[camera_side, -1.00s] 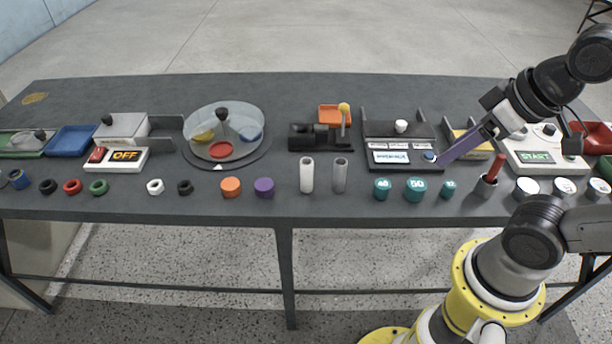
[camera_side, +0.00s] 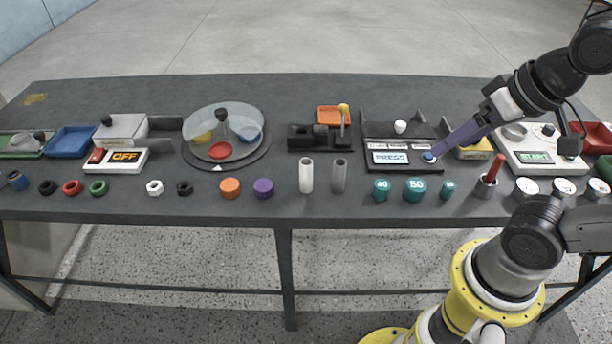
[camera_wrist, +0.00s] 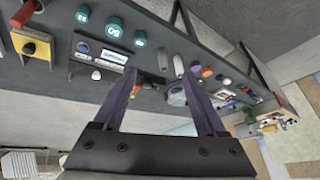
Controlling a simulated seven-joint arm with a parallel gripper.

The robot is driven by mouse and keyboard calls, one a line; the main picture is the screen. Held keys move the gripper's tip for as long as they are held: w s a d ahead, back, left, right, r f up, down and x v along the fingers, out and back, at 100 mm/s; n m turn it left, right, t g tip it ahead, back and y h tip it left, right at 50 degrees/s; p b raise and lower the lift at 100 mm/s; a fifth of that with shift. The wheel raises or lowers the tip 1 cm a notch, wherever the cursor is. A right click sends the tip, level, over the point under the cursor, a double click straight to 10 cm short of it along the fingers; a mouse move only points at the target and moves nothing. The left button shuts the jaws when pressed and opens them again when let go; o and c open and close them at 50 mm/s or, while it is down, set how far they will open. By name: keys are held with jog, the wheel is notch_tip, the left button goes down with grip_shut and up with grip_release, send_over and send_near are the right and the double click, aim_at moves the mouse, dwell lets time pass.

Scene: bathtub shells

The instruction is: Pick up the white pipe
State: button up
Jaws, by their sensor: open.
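The white pipe (camera_side: 306,175) stands upright on the table near its front edge, just left of a similar grey pipe (camera_side: 339,176). My gripper (camera_side: 438,154) has long purple fingers and is well to the right of the pipes, by the blue button of a black panel. In the wrist view my gripper (camera_wrist: 158,76) is open with nothing between its fingers. Whether the fingertips touch the button cannot be told.
The black panel (camera_side: 404,157) with a small display stands behind several teal weights (camera_side: 415,189). Purple (camera_side: 264,188) and orange (camera_side: 230,188) caps lie left of the pipes. A black fixture with a yellow-knobbed lever (camera_side: 343,120) stands behind them. Space directly before the pipes is clear.

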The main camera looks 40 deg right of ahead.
jog(key=w+r+m, duration=0.4)
jog(key=m+g, duration=0.6)
jog(key=m, duration=0.5)
send_over(306, 162)
jog(key=f, duration=1.9)
jog(key=shift+s+d+f, duration=0.1)
jog(key=shift+s+f, duration=0.15)
jog(key=shift+w+f, duration=0.2)
jog(key=shift+f, duration=2.7)
grip_shut()
